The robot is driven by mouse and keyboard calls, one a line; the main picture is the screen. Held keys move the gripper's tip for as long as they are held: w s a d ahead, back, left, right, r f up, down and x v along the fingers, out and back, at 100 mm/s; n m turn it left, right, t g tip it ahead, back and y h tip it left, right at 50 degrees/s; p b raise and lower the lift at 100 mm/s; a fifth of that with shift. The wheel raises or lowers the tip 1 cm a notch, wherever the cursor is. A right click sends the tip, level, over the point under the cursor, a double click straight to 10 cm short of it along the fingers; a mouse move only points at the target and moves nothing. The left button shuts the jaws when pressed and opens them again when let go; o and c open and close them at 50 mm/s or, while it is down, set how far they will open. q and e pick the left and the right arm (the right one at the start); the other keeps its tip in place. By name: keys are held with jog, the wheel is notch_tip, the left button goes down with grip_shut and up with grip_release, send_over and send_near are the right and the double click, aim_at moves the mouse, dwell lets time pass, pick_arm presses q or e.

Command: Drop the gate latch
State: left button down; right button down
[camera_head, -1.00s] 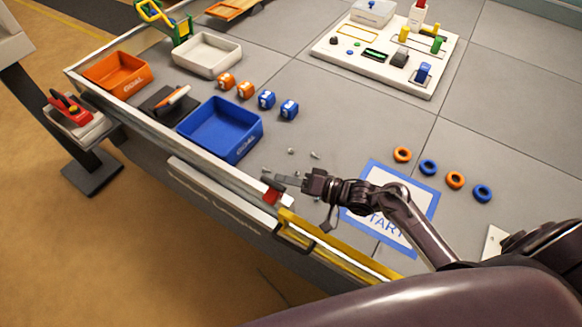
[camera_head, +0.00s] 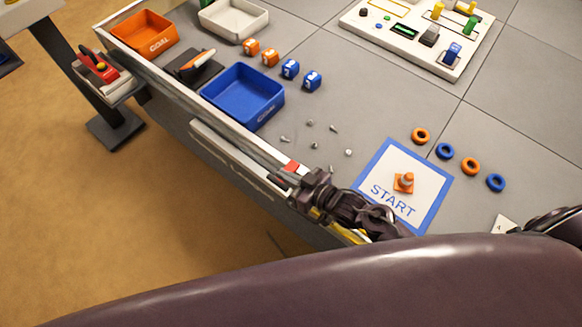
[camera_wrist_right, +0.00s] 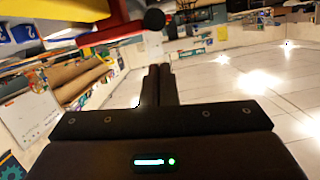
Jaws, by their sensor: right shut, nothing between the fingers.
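The gate in the table's front wall shows as yellow pieces (camera_head: 352,236) mostly hidden behind my right arm. A red latch part (camera_head: 291,166) sits at the end of the white wall rail beside the gate. My right gripper (camera_head: 283,179) is shut and empty, just below and close to the red part; contact cannot be told. In the right wrist view, a red bar (camera_wrist_right: 105,33) with a black round knob (camera_wrist_right: 154,19) crosses above the shut fingertips (camera_wrist_right: 158,68), with yellow behind it. The latch's exact position is unclear. My left gripper is not in view.
A blue tray (camera_head: 245,97) and several small screws (camera_head: 311,123) lie beyond the wall. Several rings (camera_head: 445,151) lie at the right. Open floor (camera_head: 110,240) is in front of the wall.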

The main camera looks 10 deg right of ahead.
aim_at(283, 189)
jog(key=shift+s+a+f+n+t+h+b, duration=0.15)
jog(key=shift+s+a+f+n+b, duration=0.1)
jog(key=shift+f+n, duration=0.25)
jog(key=shift+s+a+f+n+t+h+b, duration=0.1)
jog(key=shift+a+f+n+t+h, duration=0.1)
jog(key=shift+f+n, duration=0.3)
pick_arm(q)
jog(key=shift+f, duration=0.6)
pick_arm(e)
jog(key=shift+a+f, duration=0.1)
jog(key=shift+f, duration=0.2)
jog(key=shift+s+f, duration=0.1)
